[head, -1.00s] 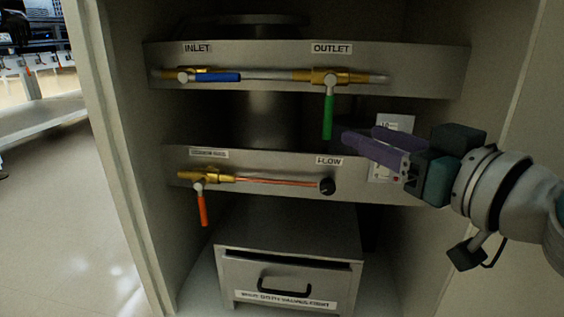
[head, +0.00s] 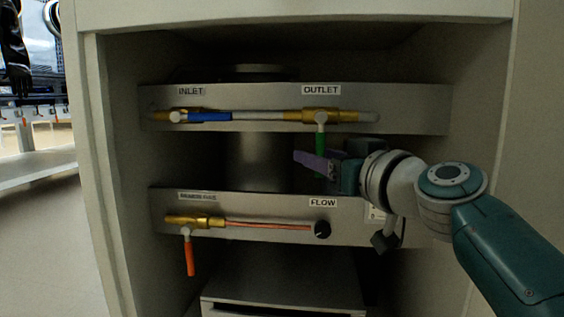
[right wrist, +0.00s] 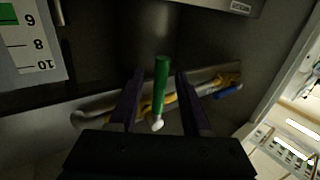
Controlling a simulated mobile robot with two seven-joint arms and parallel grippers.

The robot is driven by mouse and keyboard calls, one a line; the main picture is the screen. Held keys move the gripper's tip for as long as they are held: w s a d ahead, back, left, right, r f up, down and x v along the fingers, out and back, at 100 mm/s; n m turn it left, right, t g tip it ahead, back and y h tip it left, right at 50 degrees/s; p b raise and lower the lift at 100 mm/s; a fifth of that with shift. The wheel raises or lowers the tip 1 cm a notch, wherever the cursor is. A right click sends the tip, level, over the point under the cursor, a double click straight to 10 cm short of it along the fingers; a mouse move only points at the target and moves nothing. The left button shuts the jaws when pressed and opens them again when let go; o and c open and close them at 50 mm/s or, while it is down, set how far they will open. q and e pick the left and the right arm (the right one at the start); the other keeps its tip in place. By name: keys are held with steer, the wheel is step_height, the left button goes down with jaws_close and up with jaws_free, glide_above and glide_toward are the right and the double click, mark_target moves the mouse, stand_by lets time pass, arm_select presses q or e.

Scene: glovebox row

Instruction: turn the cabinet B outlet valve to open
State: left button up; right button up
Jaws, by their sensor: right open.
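The outlet valve (head: 320,117) is a brass body on the upper pipe under the OUTLET label (head: 321,90). Its green handle (head: 319,139) hangs straight down, across the pipe. My right gripper (head: 304,158) has purple fingers and is at the handle's lower part, hiding its end in the head view. In the right wrist view, the green handle (right wrist: 161,80) stands between the two spread fingers of the right gripper (right wrist: 160,75), with a visible gap on each side. My left gripper is not in view.
The inlet valve's blue handle (head: 209,117) lies along the same pipe. Below are an orange handle (head: 189,256) hanging down and a black FLOW knob (head: 322,229). Cabinet walls (head: 113,180) close in on both sides. A drawer box (head: 280,278) stands below.

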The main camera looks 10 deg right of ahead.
jaws_close()
stand_by(0.3)
stand_by(1.1)
